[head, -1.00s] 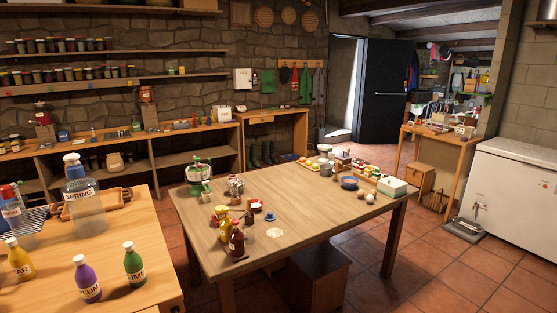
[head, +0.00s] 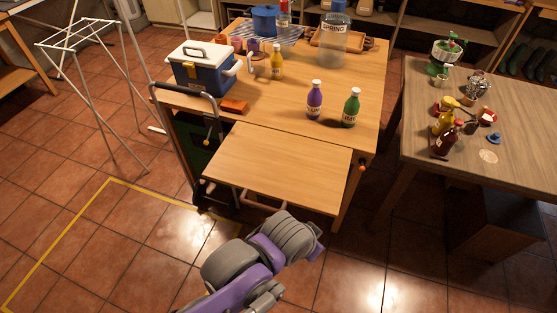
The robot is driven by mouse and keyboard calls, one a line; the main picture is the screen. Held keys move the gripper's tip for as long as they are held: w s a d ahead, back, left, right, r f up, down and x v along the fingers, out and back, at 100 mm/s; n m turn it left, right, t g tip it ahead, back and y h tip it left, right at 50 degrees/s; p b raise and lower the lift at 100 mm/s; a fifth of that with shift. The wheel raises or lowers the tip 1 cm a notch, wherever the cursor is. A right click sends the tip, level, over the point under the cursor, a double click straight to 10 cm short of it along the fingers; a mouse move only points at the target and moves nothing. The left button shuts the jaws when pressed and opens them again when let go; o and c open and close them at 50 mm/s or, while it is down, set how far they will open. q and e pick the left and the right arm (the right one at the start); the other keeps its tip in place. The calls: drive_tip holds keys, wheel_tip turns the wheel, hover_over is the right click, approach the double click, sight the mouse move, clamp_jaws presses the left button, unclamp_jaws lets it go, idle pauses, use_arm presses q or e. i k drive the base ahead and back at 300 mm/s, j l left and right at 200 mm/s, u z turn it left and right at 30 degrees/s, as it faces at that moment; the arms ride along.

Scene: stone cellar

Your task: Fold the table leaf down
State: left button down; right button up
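The wooden table (head: 355,70) stands in the middle of the head view. Its leaf (head: 280,165), a plain rectangular board, juts out from the near side and looks raised, about flat. Its top is bare. A pale bar (head: 262,205) shows under its near edge. An orange knob (head: 362,165) is at the table's near right corner. A grey and purple arm of mine reaches up from the bottom, just in front of the leaf and apart from it. No gripper fingers show in this view.
A cooler (head: 203,70), an orange block (head: 233,106), a purple bottle (head: 314,102) and a green bottle (head: 351,108) stand on the table behind the leaf. A dark-handled frame (head: 185,90) is at the left. A drying rack (head: 85,65) stands far left. Floor marked with yellow tape (head: 60,232) is open.

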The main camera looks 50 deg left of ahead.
sight(298, 171)
drive_tip(key=u, duration=1.45)
drive_tip(key=i+j, duration=0.2)
drive_tip(key=j, duration=0.2)
drive_tip(key=u, duration=0.05)
